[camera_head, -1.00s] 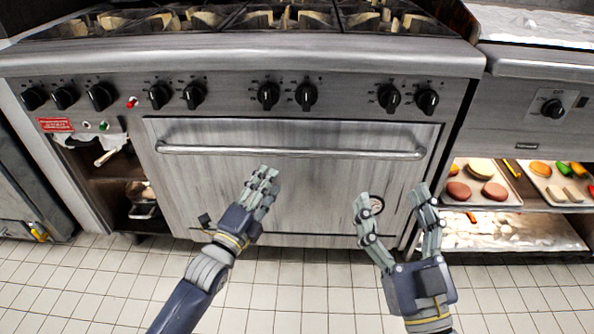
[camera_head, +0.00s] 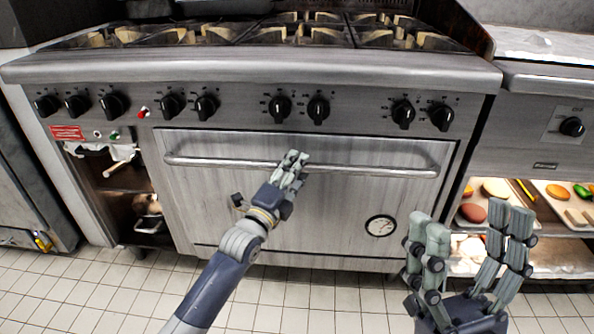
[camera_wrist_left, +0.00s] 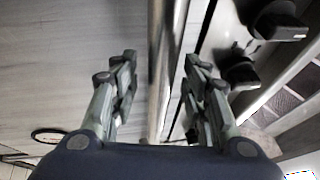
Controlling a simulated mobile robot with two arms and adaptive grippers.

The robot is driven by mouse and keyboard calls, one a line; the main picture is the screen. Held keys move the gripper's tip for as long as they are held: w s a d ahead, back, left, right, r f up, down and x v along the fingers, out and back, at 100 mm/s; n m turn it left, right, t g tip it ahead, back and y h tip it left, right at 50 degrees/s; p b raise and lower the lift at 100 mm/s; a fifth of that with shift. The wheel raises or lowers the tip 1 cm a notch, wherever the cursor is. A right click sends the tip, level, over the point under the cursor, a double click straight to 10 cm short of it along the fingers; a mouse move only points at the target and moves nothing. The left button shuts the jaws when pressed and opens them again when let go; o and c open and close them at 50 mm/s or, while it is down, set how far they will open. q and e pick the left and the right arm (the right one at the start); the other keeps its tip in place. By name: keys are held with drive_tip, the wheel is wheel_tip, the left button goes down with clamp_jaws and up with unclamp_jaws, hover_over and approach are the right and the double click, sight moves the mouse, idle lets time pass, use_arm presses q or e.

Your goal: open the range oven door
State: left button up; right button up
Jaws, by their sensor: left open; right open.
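The range oven door (camera_head: 330,215) is a brushed steel panel and looks shut. Its long horizontal handle bar (camera_head: 380,170) runs along the top of the door. My left gripper (camera_head: 295,160) is at the middle of the bar, its fingertips overlapping it in the head view. In the left wrist view the bar (camera_wrist_left: 158,70) passes between the two open fingers of the left gripper (camera_wrist_left: 155,85), with a gap on each side. My right gripper (camera_head: 470,245) is open and empty, low at the right, in front of the door's lower right corner and the shelves.
A row of black knobs (camera_head: 280,108) sits just above the handle, below the burner grates (camera_head: 300,30). A round dial (camera_head: 381,226) is on the door's lower right. Trays of food (camera_head: 565,205) stand on shelves at the right. The tiled floor (camera_head: 300,300) in front is clear.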

use_arm(q)
drive_tip(key=shift+w+d+r, duration=0.15)
drive_tip(key=shift+w+d, duration=0.05)
drive_tip(key=shift+w, duration=0.25)
clamp_jaws()
